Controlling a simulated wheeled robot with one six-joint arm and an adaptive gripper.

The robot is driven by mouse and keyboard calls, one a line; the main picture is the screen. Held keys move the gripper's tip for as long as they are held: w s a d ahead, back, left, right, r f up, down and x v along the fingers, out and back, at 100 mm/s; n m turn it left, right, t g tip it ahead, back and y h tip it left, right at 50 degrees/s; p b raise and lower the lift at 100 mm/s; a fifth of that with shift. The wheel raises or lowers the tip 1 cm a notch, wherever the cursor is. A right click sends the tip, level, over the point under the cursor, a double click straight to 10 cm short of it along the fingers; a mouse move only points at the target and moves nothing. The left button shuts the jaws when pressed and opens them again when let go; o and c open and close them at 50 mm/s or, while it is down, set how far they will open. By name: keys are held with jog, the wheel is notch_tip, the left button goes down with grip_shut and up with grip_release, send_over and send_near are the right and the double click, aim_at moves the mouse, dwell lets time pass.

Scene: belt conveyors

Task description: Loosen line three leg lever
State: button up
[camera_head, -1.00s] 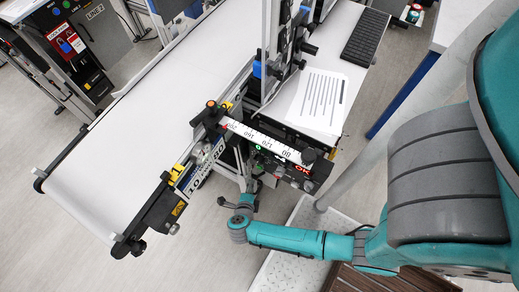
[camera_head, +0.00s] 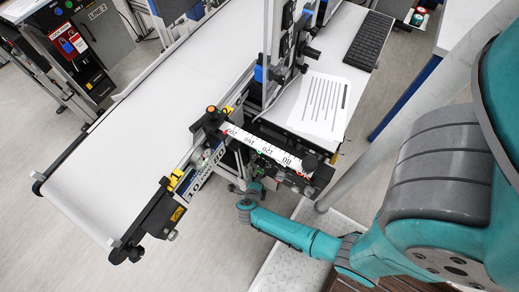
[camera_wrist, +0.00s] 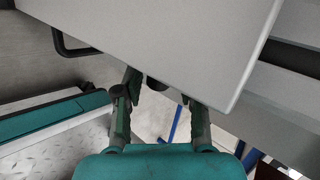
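My gripper (camera_wrist: 160,88) is in the wrist view with its two fingers apart, just below a large pale grey panel (camera_wrist: 170,35). A small dark rounded part (camera_wrist: 156,83) shows at the panel's edge between the fingertips; I cannot tell whether it is the leg lever or whether the fingers touch it. In the head view my arm reaches under the near conveyor (camera_head: 150,110), beside its legs, and the gripper is mostly hidden below the ruler bar and control box. No leg lever can be made out there, and no line-three label is readable.
A side table holds a printed sheet (camera_head: 318,105) and a keyboard (camera_head: 369,42). A red-and-blue-labelled panel (camera_head: 72,42) stands upper left. In the wrist view, a black bar handle (camera_wrist: 62,42) hangs left of the fingers.

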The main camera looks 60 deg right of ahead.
jog(key=shift+x, duration=1)
jog(key=shift+c, duration=0.2)
grip_shut()
jog(key=shift+h, duration=0.3)
jog(key=h, duration=0.3)
jog(key=shift+d+r+n+t, duration=0.2)
jog(key=shift+r+n+t, duration=0.1)
jog(key=shift+r, duration=0.05)
jog(key=shift+r+h, duration=0.25)
jog(key=shift+h, duration=1.15)
jog(key=shift+s+r+n+t+h, duration=0.15)
jog(key=shift+n+t+h, duration=0.35)
jog(key=shift+h, duration=0.5)
jog(key=shift+o, duration=0.2)
grip_release()
jog(key=shift+r, duration=0.1)
